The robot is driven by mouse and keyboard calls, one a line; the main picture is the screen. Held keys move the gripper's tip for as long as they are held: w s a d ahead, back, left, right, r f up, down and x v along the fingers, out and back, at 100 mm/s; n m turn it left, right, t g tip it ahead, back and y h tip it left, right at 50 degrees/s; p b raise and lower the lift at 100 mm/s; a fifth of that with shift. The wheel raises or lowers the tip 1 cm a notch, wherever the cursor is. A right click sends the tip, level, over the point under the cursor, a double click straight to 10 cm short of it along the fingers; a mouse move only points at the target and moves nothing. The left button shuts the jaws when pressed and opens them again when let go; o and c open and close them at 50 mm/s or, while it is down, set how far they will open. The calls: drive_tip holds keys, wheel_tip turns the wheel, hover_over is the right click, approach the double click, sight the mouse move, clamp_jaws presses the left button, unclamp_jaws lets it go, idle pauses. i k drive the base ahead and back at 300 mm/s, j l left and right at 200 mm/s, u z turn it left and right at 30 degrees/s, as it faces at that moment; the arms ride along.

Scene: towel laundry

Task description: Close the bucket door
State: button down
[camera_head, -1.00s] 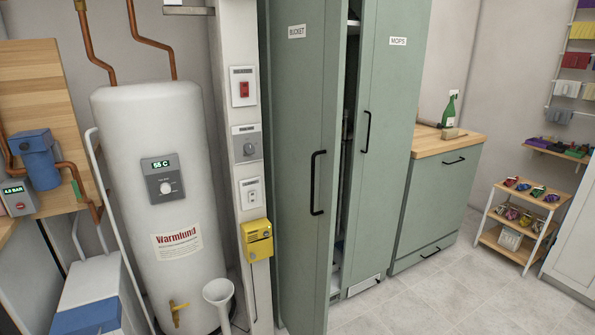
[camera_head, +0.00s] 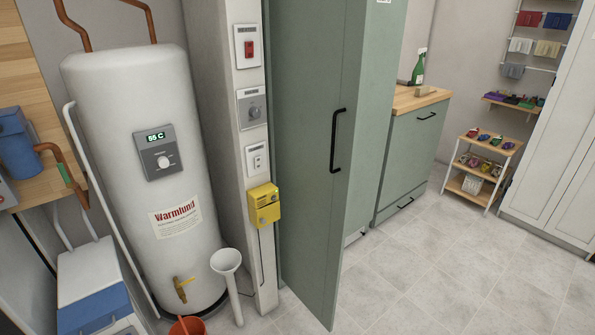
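The bucket door (camera_head: 309,130) is a tall grey-green cabinet door with a black vertical handle (camera_head: 337,141). It stands swung open toward me, near the middle of the head view. Its BUCKET label is out of the frame now. The door hides most of the cabinet's inside. Behind it to the right is another grey-green front (camera_head: 385,100), largely covered by the door. My gripper is not in view.
A white water heater (camera_head: 150,180) and a pillar with switches (camera_head: 247,150) stand left of the door. A white funnel (camera_head: 228,262) and a reddish bucket (camera_head: 187,325) are low in front. A counter (camera_head: 412,150) and a small shelf (camera_head: 477,170) stand right. The tiled floor (camera_head: 440,260) is clear.

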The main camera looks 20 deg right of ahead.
sight(319, 48)
drive_tip(key=i+j+z, duration=0.1)
drive_tip(key=i+j, duration=0.65)
drive_tip(key=j, duration=0.1)
